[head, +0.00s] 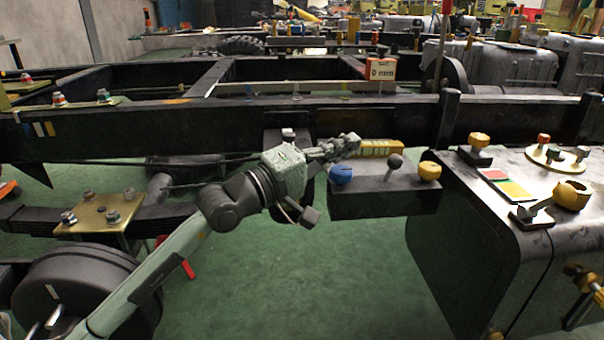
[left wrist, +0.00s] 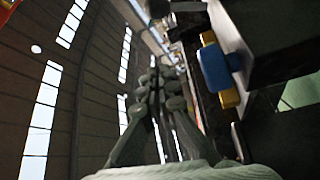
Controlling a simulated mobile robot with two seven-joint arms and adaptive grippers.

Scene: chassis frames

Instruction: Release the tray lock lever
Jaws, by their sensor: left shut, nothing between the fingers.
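My left gripper (head: 346,143) reaches in from the left in the head view, its fingers shut and empty. It also shows in the left wrist view (left wrist: 156,78), fingers together. Just right of and below the fingertips is a dark box (head: 385,200) with a blue knob (head: 341,174), a short lever with a dark ball (head: 395,161) and a yellow knob (head: 429,171). A yellow block (head: 381,147) lies behind them. The blue knob is right of the fingers in the left wrist view (left wrist: 215,68). No label shows which part is the tray lock lever. My right gripper is out of view.
A dark chassis rail (head: 230,125) runs across behind the box. A large dark tank (head: 490,225) with yellow fittings (head: 572,194) stands at the right. An orange box (head: 381,70) sits farther back. Green floor (head: 320,280) is open below the arm.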

